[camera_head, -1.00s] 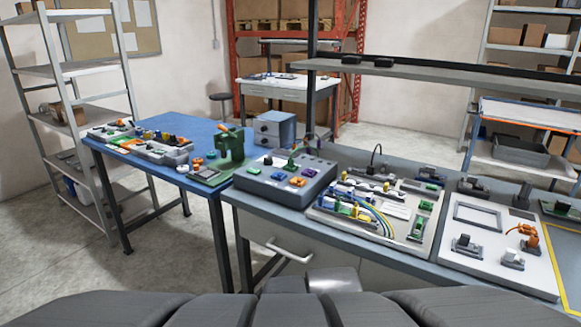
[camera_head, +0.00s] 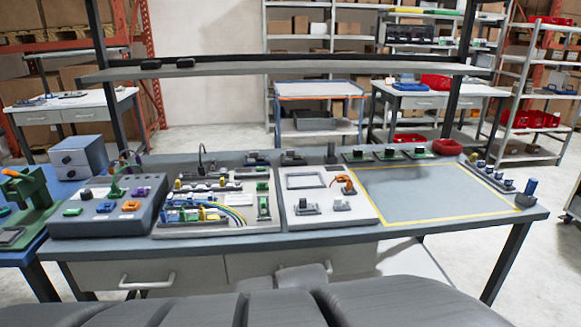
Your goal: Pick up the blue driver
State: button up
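A blue upright cylinder (camera_head: 529,188), which may be the blue driver's handle, stands at the right end of the grey workbench (camera_head: 420,228). It is small in the picture, and I cannot tell its exact shape. It is at the near end of a narrow rack (camera_head: 490,175) that holds several small dark and blue pieces along the bench's right edge. My gripper is not in view. Only dark grey parts of my own body show along the bottom.
A yellow-outlined clear area (camera_head: 430,196) lies left of the rack. A white board (camera_head: 327,207), a wired panel (camera_head: 215,224) and a grey button box (camera_head: 108,216) stand further left. A red bowl (camera_head: 446,147) is at the back. A shelf (camera_head: 290,71) spans above the bench.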

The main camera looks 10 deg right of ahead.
aim_at(531, 185)
jog(key=z, duration=1.75)
